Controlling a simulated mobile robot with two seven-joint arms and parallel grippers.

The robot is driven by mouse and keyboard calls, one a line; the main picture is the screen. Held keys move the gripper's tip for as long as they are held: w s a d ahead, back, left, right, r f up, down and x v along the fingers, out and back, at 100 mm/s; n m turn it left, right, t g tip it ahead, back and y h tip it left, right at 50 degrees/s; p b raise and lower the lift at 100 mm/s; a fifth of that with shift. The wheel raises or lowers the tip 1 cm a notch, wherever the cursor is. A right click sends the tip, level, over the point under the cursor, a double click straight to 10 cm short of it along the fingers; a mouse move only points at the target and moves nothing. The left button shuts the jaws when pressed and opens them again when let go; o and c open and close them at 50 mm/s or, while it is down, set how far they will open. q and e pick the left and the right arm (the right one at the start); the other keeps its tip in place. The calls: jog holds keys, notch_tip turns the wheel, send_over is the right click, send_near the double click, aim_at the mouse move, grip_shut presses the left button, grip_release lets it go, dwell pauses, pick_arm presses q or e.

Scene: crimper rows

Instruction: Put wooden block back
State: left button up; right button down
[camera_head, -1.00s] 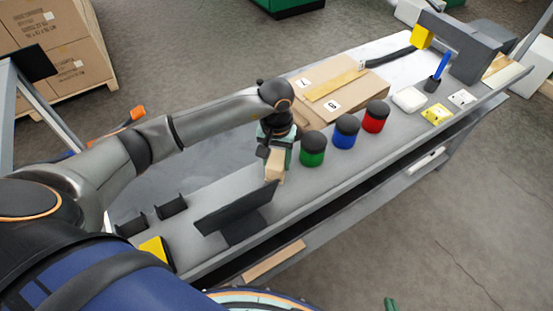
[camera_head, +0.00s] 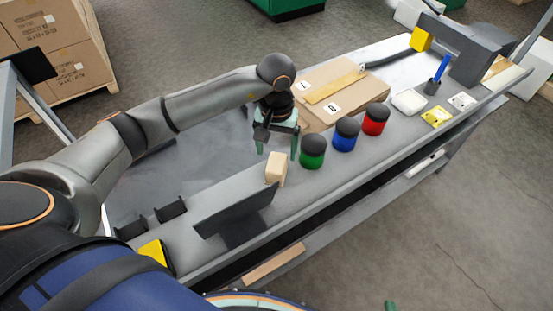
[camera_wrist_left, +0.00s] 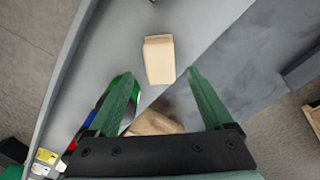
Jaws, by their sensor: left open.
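A light wooden block (camera_head: 276,168) stands on the grey bench, just left of the green jar and behind the black angled stand. It also shows in the left wrist view (camera_wrist_left: 159,60), ahead of the fingertips. My left gripper (camera_head: 276,148) is open and empty, just above and behind the block. Its two green fingers show spread in the left wrist view (camera_wrist_left: 163,85), with the block apart from them. My right gripper is not in view.
Green (camera_head: 312,152), blue (camera_head: 346,133) and red (camera_head: 376,119) jars with black lids stand right of the block. A black angled stand (camera_head: 237,215) is in front. A cardboard piece (camera_head: 322,112) lies behind. Black brackets (camera_head: 170,208) sit at left.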

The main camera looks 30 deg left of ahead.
aim_at(276, 163)
pick_arm(q)
notch_tip(276, 163, up, 7)
jog(key=shift+f, duration=0.2)
dwell(0.4)
